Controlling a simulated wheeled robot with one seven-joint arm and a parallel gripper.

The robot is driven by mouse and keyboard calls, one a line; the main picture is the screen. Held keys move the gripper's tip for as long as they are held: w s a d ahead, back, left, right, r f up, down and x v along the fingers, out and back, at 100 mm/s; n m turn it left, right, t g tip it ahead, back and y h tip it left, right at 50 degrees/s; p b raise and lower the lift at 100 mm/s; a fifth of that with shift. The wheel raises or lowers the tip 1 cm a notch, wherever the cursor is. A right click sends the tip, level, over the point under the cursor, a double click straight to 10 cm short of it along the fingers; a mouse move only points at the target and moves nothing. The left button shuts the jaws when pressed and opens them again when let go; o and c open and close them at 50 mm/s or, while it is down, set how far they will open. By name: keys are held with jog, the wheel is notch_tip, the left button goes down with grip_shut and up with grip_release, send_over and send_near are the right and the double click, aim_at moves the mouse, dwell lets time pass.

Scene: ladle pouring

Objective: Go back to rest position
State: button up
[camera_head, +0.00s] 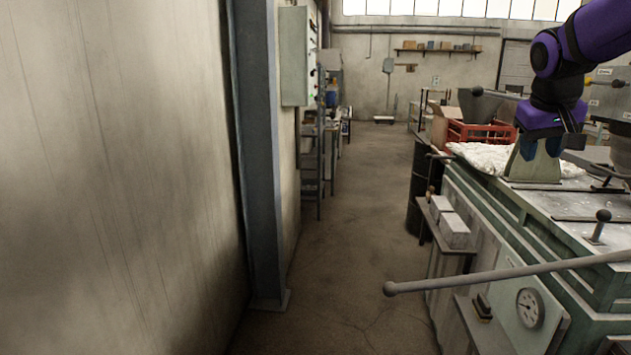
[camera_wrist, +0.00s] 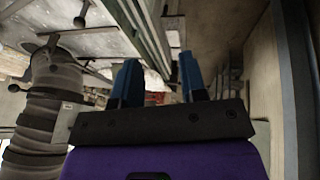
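My gripper (camera_head: 540,152) hangs at the upper right of the head view, on the purple arm, with its blue fingers pointing down. The wrist view shows the gripper (camera_wrist: 160,72) with its two blue fingers spread apart and nothing held between them. In the head view the fingers are in front of or just above a grey-green block-shaped stand (camera_head: 534,172) on the bench; I cannot tell whether they touch it. A long grey rod with a ball end (camera_head: 480,277) crosses the lower right. No ladle can be clearly made out.
The green-grey machine bench (camera_head: 510,205) fills the right side, with a dial gauge (camera_head: 530,308) on its front. White sacking (camera_head: 490,155) and a red crate (camera_head: 482,133) lie behind. A wall and steel column (camera_head: 262,150) stand left. The floor aisle (camera_head: 350,220) between is clear.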

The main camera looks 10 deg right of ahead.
jog(key=s+a+f+n+y, duration=0.1)
jog(key=s+a+f, duration=0.2)
jog(key=s+a, duration=0.6)
jog(key=s+a+f+n+t+y, duration=0.1)
jog(key=s+a+f+y, duration=0.1)
jog(key=s+a, duration=0.7)
jog(key=shift+s+a+f+n+t+y, duration=0.2)
jog(key=shift+s+f+n+t+y, duration=0.15)
jog(key=shift+s, duration=0.5)
jog(key=shift+w+d, duration=0.1)
jog(key=shift+d, duration=0.05)
